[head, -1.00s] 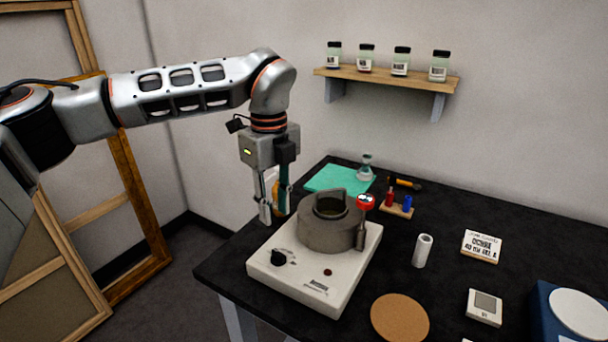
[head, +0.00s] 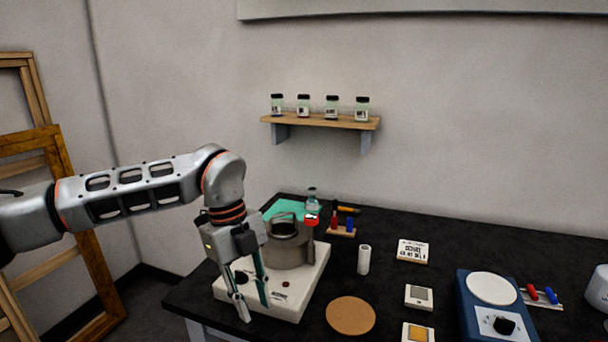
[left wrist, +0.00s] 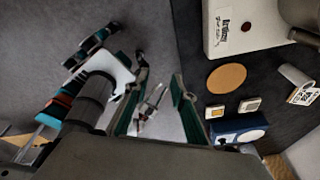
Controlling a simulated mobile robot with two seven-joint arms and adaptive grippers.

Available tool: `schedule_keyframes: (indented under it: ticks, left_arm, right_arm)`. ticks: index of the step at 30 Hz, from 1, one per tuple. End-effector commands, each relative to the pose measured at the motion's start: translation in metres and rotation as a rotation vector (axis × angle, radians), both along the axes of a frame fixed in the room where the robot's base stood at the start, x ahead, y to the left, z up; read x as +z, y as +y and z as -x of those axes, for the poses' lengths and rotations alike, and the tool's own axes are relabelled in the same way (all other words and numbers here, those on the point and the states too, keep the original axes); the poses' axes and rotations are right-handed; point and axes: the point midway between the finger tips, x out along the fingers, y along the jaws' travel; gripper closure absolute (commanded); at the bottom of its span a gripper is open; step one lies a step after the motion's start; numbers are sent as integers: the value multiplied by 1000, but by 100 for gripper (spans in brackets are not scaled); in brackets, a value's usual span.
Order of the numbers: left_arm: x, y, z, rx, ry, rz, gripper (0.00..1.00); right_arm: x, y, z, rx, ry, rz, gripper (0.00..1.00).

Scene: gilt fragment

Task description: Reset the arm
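My left gripper (head: 254,310) hangs pointing down in the head view, in front of the left part of the white hotplate (head: 305,285). Its fingers are apart, with nothing held between them. In the left wrist view, its two teal-lined fingers (left wrist: 157,108) also stand apart. My left arm (head: 130,190) reaches in from the left, bent down at the wrist. In the left wrist view, parts that look like my right arm (left wrist: 90,100) show at the left; its finger state is unclear. My right gripper is outside the head view.
A grey pot (head: 287,245) stands on the hotplate. The black table (head: 390,285) also bears a cork mat (head: 351,315), a white cylinder (head: 364,260) and a blue scale (head: 480,320). A shelf (head: 320,119) with several jars is on the wall. Wooden frames (head: 80,230) lean at left.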

Motion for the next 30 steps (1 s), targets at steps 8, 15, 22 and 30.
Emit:
schedule_keyframes:
  ticks: [8, 15, 22, 30]
  left_arm:
    - [-42, -108, 75, -254, 139, 428, 75]
    - [-24, -195, 135, -322, 196, 958, 75]
    - [18, -230, 143, -153, 157, 1422, 75]
    - [28, -205, 91, 304, 11, 1770, 75]
  right_arm:
    - [5, -1, -5, -1, -13, -1, 73]
    - [1, -1, -1, -1, -2, 0, 73]
    - [-1, -1, 0, -1, 2, 1, 73]
    - [-1, -1, 0, 0, 2, 1, 73]
